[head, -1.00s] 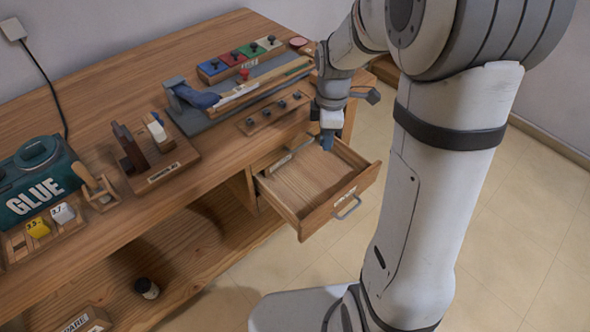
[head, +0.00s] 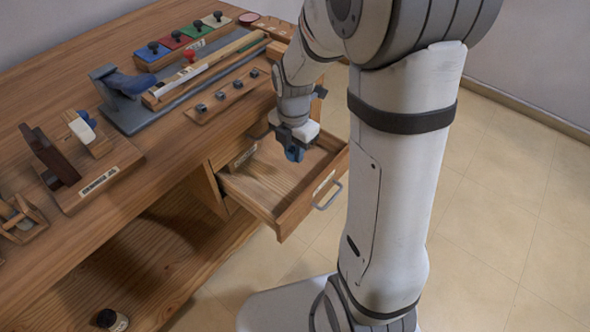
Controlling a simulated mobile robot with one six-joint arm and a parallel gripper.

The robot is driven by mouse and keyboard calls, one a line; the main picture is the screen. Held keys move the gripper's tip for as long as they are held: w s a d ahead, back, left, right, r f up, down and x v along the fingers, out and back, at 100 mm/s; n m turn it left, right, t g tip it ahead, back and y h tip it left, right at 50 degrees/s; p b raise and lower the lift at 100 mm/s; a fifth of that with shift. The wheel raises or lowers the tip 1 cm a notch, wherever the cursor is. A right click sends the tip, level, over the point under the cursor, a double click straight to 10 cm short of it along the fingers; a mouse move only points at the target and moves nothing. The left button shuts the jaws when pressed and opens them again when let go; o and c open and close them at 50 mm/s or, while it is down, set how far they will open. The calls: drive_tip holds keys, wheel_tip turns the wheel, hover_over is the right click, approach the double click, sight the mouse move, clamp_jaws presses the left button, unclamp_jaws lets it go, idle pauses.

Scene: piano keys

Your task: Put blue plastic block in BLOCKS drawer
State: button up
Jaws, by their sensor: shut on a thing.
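The block appears above the drawer floor; the exact height is hard to tell. My wrist hides part of the drawer's back.
On the workbench (head: 60,100) stand a blue clamp-like tool (head: 125,85), a rail with several knobs (head: 228,97), coloured knobbed blocks (head: 190,40) and a wooden plane (head: 50,155). A small dark jar (head: 112,320) is on the lower shelf. Floor at right is clear.

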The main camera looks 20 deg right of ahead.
drive_tip(key=shift+f+b, duration=0.9)
drive_tip(key=shift+f, duration=2.55)
drive_tip(key=shift+f, duration=0.15)
drive_tip(key=o, duration=1)
